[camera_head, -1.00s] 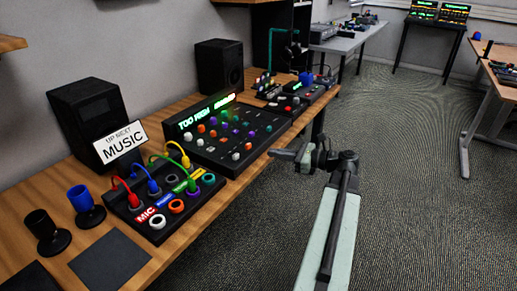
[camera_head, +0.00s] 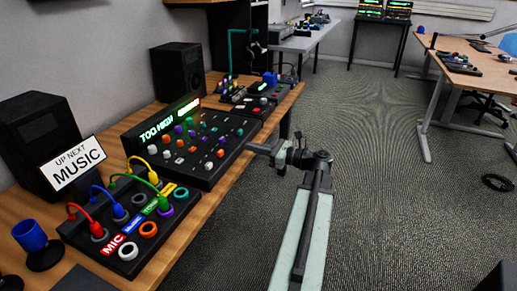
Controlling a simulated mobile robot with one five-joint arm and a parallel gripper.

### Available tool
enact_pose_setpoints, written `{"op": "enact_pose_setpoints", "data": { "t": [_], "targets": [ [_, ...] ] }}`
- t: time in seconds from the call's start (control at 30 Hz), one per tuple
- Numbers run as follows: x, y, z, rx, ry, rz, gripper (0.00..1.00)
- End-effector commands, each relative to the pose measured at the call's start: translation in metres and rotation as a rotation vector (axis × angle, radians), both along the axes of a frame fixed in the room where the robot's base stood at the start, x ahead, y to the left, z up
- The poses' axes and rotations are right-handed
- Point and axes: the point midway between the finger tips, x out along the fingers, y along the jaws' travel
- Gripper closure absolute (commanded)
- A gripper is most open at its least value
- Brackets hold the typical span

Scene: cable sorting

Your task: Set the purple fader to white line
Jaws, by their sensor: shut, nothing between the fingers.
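The black mixer console (camera_head: 205,177) stands on the wooden desk, with a lit green display (camera_head: 157,131) that appears to read "TOO HIGH". Small purple, orange, white and teal caps sit on its sloped face. Several caps look purple, including a purple cap (camera_head: 178,129) at the upper left; I cannot tell which is the fader. The white line is too small to make out. My gripper (camera_head: 255,148) is shut and empty, just off the console's right side, pointing left toward it. It does not visibly touch any cap.
A cable box (camera_head: 128,268) with red, blue, yellow and green plugs stands in front of the console. A "MUSIC" sign (camera_head: 73,163), a blue cup (camera_head: 30,236) and black speakers (camera_head: 176,72) line the desk. Open carpet (camera_head: 390,190) lies to the right.

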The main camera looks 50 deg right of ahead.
Motion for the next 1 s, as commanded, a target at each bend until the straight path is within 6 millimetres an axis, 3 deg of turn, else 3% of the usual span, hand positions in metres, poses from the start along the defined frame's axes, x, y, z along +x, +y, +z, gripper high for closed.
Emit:
{"op": "enact_pose_setpoints", "data": {
  "t": [0.2, 0.4, 1.0],
  "targets": [
    [0.046, 0.011, 0.0, 0.0, 0.0, 0.001, 1.0],
    [0.075, 0.018, 0.0, 0.0, 0.0, -0.001, 1.0],
    [0.093, 0.022, 0.0, 0.0, 0.0, -0.001, 1.0]
  ]
}}
